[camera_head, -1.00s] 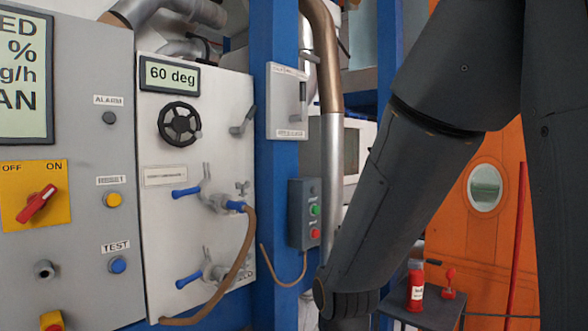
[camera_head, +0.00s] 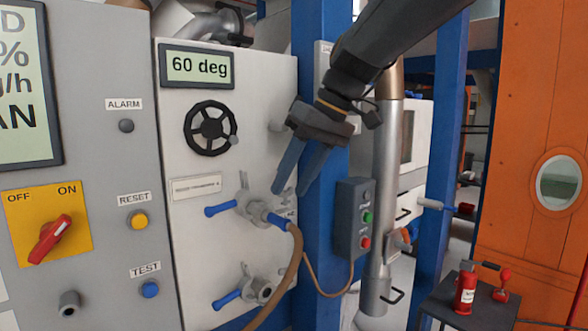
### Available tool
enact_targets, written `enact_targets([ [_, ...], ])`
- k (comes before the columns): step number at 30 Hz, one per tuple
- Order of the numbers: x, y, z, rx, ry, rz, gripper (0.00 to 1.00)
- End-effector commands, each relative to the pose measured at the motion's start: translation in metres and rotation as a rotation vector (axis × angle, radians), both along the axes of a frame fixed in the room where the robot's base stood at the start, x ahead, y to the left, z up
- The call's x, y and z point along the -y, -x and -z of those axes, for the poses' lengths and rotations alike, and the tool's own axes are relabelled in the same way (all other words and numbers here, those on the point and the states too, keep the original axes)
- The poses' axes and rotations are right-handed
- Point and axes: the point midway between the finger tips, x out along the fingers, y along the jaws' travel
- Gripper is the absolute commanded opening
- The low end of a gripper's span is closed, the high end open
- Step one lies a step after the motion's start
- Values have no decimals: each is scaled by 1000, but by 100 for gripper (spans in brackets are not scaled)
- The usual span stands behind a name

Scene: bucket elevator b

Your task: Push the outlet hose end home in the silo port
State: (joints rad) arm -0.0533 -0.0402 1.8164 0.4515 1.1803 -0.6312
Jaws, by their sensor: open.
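The brown outlet hose (camera_head: 292,262) hangs down from the upper port (camera_head: 252,208) on the white panel. Its blue hose end (camera_head: 278,221) sits at the mouth of that port; I cannot tell how deep it goes. A lower port (camera_head: 262,290) with a blue-handled lever has no hose visible in it. The port labels are too small to read, so I cannot tell which is the silo port. My gripper (camera_head: 293,189) is open and empty, its two blue-grey fingers pointing down just above the hose end, apart from it.
A blue lever handle (camera_head: 222,210) sticks out left of the upper port. A black handwheel (camera_head: 210,128) is above. A grey button box (camera_head: 353,220) on the blue post stands close to the right. A dark small table (camera_head: 450,312) with red items is at lower right.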

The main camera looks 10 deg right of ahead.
Motion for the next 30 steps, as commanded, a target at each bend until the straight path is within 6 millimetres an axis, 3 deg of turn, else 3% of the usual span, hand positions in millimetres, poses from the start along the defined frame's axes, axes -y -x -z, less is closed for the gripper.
enact_targets([
  [16, -22, -13, 59, -4, 0, 9, 40],
  [30, -28, -15, 70, 0, 1, 7, 38],
])
